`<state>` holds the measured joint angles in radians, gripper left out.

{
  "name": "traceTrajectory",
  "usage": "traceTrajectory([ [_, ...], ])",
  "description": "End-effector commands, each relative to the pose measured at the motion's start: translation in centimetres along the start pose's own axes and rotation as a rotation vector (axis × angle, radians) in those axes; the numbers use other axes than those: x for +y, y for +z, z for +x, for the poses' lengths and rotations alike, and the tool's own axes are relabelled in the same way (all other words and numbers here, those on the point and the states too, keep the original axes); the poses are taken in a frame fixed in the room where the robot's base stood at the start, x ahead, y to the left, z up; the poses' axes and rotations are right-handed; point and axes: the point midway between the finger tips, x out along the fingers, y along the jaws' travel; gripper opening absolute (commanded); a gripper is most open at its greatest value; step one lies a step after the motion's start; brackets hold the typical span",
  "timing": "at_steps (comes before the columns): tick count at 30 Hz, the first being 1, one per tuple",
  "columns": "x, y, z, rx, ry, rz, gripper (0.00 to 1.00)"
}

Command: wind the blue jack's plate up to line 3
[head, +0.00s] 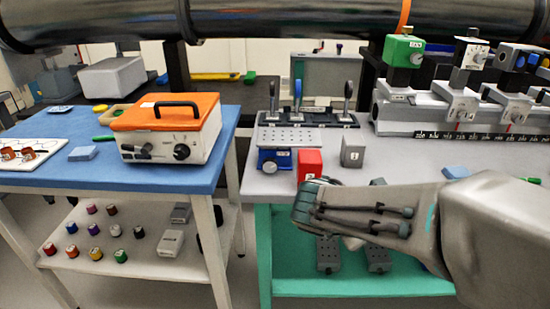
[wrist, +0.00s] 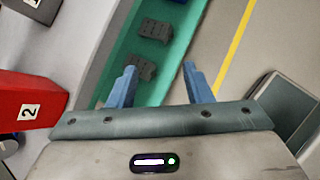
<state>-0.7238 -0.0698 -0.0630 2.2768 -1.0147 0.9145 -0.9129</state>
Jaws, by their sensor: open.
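The blue jack (head: 273,161) stands near the front left of the grey bench, with a round pale knob (head: 270,167) on its front. A grey plate with holes (head: 290,138) shows above it; I cannot make out any numbered lines. My gripper (wrist: 160,76) is open and empty, its two blue fingers apart. In the head view it is right of and in front of the jack, past the red block, by the bench's front edge; its fingertips are hard to make out there. The wrist view looks down past the edge and does not clearly show the jack.
A red block marked 2 (head: 310,165) stands just right of the jack, close to my gripper; the wrist view shows it too (wrist: 25,105). A grey block (head: 352,151) is farther right. Upright levers (head: 298,92) stand behind. A green lower shelf (head: 290,285) holds grey blocks.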

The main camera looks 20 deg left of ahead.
Motion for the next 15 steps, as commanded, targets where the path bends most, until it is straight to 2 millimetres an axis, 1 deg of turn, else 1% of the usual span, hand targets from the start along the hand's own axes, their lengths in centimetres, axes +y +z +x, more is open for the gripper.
traceTrajectory([
  [1, 2.9, -1.1, -1.5, -0.041, 0.082, -0.182, 0.45],
  [2, 4.4, -1.7, -2.3, -0.07, 0.126, -0.286, 0.45],
  [3, 6.4, -2.5, -3.5, -0.113, 0.185, -0.416, 0.45],
  [5, 9.1, -3.9, -5.3, -0.181, 0.265, -0.597, 0.45],
  [6, 10.6, -4.9, -6.5, -0.226, 0.314, -0.705, 0.45],
  [9, 13.6, -7.2, -9.5, -0.332, 0.414, -0.92, 0.45],
  [10, 14.3, -7.8, -10.2, -0.36, 0.437, -0.97, 0.45],
  [12, 15.4, -9.0, -11.6, -0.413, 0.479, -1.062, 0.45],
  [15, 16.4, -10.0, -12.8, -0.461, 0.513, -1.133, 0.45],
])
